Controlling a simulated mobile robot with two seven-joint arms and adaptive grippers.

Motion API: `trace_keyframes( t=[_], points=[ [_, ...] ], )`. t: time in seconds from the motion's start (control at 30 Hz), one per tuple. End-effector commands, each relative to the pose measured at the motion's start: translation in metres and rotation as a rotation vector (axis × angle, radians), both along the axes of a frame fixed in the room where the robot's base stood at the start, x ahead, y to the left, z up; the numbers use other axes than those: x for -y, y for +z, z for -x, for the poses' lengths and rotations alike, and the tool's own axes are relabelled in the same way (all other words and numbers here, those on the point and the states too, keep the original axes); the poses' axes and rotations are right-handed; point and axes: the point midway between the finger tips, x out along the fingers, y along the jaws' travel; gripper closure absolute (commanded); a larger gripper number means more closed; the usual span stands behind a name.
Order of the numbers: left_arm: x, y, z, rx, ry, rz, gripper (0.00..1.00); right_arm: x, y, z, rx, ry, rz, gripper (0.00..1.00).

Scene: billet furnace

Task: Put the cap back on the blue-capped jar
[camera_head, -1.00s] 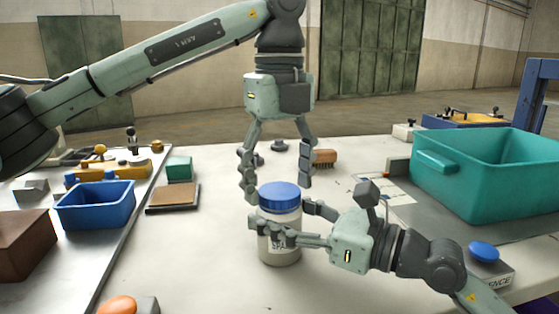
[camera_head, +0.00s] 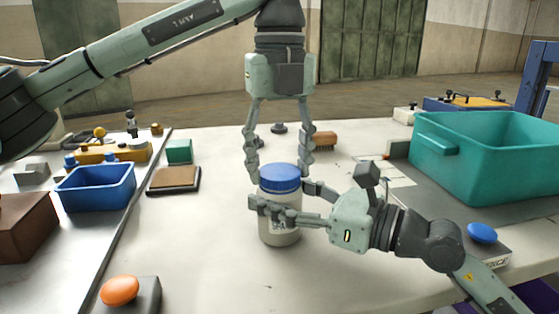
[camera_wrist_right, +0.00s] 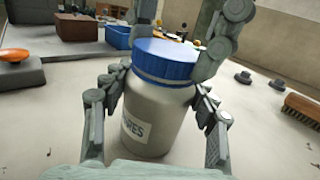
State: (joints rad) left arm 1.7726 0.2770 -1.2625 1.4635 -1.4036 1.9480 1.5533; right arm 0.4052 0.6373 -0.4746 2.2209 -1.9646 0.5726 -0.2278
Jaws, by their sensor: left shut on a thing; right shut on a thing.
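The white jar (camera_head: 281,237) stands upright on the table, with its label facing my right arm. The blue cap (camera_head: 280,171) sits on top of it; it also shows in the right wrist view (camera_wrist_right: 168,58), looking level with no clear gap below. My left gripper (camera_head: 279,178) comes down from above, with its fingers shut on the cap from both sides. My right gripper (camera_head: 281,199) is shut on the jar body from the right, below the cap. In the right wrist view its fingers flank the jar (camera_wrist_right: 150,118). The cap's far side is hidden.
A teal crate (camera_head: 480,185) stands at the right, near a blue push button (camera_head: 482,233). A blue bin (camera_head: 96,188) and an orange button (camera_head: 119,290) are at the left. A brush (camera_head: 325,140) lies behind the jar. The table right around the jar is clear.

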Motion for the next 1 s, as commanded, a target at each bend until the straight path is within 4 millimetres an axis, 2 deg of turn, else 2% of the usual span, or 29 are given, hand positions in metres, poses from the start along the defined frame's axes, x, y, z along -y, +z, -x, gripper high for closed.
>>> trace_keyframes(
  t=[0.1, 0.8, 1.0],
  points=[
    [0.0001, -0.0002, 0.0001, 0.0, -0.301, 0.0, 0.81, 0.0, -0.0001, 0.0, 0.0, 0.0, 0.0, 1.0],
    [0.0002, -0.0016, 0.0002, 0.0, -2.121, 0.001, 0.81, 0.0001, -0.0002, -0.0001, -0.001, 0.0, -0.001, 1.0],
    [0.0, -0.002, 0.0002, 0.0, -2.589, 0.002, 0.81, 0.0001, -0.0001, -0.0001, -0.001, 0.0, -0.001, 1.0]
  ],
)
